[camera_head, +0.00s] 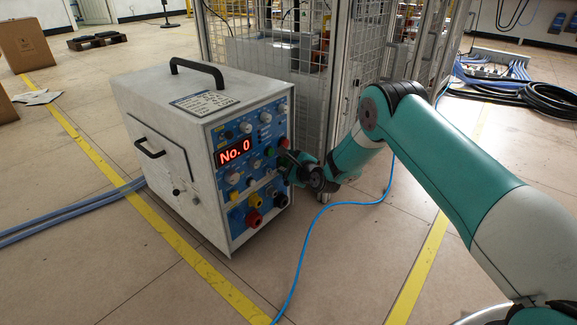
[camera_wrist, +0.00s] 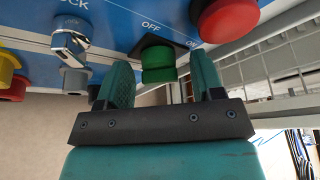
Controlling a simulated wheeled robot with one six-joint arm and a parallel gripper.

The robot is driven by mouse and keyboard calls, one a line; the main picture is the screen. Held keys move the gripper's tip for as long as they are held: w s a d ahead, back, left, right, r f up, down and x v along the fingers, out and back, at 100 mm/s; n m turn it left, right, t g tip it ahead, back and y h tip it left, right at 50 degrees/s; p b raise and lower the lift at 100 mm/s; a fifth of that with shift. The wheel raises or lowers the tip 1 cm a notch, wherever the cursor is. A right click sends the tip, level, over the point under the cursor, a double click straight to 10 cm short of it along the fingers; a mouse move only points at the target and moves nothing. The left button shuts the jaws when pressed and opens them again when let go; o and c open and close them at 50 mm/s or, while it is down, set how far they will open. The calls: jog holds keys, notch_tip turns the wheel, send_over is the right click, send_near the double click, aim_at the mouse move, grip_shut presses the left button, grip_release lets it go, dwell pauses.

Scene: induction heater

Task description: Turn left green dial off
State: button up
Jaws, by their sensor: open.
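The induction heater (camera_head: 170,110) is a white box with a blue front panel and a red "No. 0" display (camera_head: 233,152). In the wrist view the green dial (camera_wrist: 158,62) sits on a dark square base, between the printed words OFF and ON. In the head view my gripper (camera_head: 287,161) is at the right edge of the panel. In the wrist view my gripper (camera_wrist: 161,72) is open, with one teal finger on each side of the green dial. I see gaps between the fingers and the dial. I cannot tell the dial's exact setting.
A large red button (camera_wrist: 228,18) is close to the right finger. A metal key switch (camera_wrist: 70,42) is to the left. Red and yellow sockets (camera_head: 254,210) are low on the panel. A wire-mesh cage (camera_head: 310,75) stands behind the heater. A blue cable (camera_head: 305,245) crosses the floor.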

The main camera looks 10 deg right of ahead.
jog(key=shift+c, duration=0.4)
jog(key=c, duration=0.8)
jog(key=shift+c, duration=0.2)
jog(key=n+t+p, duration=0.1)
jog(key=n, duration=0.2)
jog(key=shift+f+t+h, duration=0.1)
jog(key=shift+t+h, duration=0.2)
jog(key=shift+h, duration=0.1)
jog(key=n+t, duration=0.2)
jog(key=n, duration=0.2)
jog(key=shift+f, duration=0.2)
jog(key=n+t+b, duration=0.1)
jog(key=n+b, duration=0.1)
jog(key=n, duration=0.2)
jog(key=shift+f+y, duration=0.15)
jog(key=shift+y, duration=0.25)
jog(key=n+y, duration=0.1)
jog(key=n, duration=0.2)
jog(key=n+t, duration=0.1)
jog(key=n, duration=0.1)
jog(key=shift+n+y+b, duration=0.3)
jog(key=shift+n+y, duration=0.1)
jog(key=shift+n, duration=0.3)
